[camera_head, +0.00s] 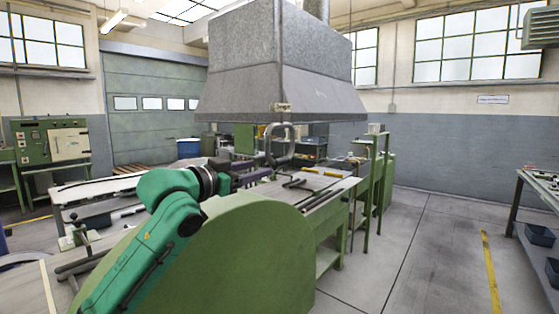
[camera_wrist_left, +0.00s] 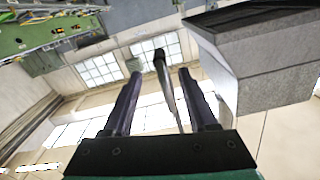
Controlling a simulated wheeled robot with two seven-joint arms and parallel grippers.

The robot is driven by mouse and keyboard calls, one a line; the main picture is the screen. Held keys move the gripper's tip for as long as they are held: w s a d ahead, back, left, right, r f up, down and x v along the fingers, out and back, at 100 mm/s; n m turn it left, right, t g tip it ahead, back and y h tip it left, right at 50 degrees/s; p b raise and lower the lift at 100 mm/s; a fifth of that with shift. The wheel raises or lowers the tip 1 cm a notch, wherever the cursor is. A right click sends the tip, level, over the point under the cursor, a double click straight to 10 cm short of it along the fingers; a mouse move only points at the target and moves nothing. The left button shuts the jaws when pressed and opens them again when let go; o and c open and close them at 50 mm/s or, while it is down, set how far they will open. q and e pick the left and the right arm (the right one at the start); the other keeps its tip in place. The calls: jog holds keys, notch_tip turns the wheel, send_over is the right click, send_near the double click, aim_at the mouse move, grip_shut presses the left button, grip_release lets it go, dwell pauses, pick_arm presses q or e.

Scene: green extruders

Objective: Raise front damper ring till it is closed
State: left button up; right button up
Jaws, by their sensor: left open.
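The front damper ring, a dark grey metal loop (camera_head: 291,142), hangs below the front edge of the large grey hood (camera_head: 285,70), under a small bracket. My left gripper (camera_head: 262,168) is open, its dark purple fingers pointing right, just left of and slightly below the ring in the head view. In the left wrist view the two fingers of my left gripper (camera_wrist_left: 159,72) stand apart. A thin metal rod with a dark end (camera_wrist_left: 160,58) appears between them; I cannot tell whether it is the ring seen edge-on. No contact with the ring is visible. My right gripper is out of view.
The rounded green machine housing (camera_head: 250,250) fills the near foreground beside my left arm. A green-framed bench (camera_head: 335,190) with bars stands beneath the hood. The grey hood (camera_wrist_left: 265,65) also fills the right of the left wrist view. Open floor (camera_head: 420,240) lies to the right.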

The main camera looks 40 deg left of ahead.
aim_at(278, 161)
pick_arm(q)
jog(key=w+p, duration=0.1)
jog(key=w, duration=0.2)
jog(key=w+p, duration=0.2)
jog(key=w, duration=0.1)
jog(key=w+p, duration=0.1)
jog(key=w, duration=0.1)
jog(key=shift+w+a+r, duration=0.1)
jog(key=shift+w+r, duration=0.25)
jog(key=shift+w, duration=0.05)
jog(key=shift+w+f+p, duration=0.25)
jog(key=shift+w+p, duration=0.1)
jog(key=shift+c, duration=0.5)
grip_shut()
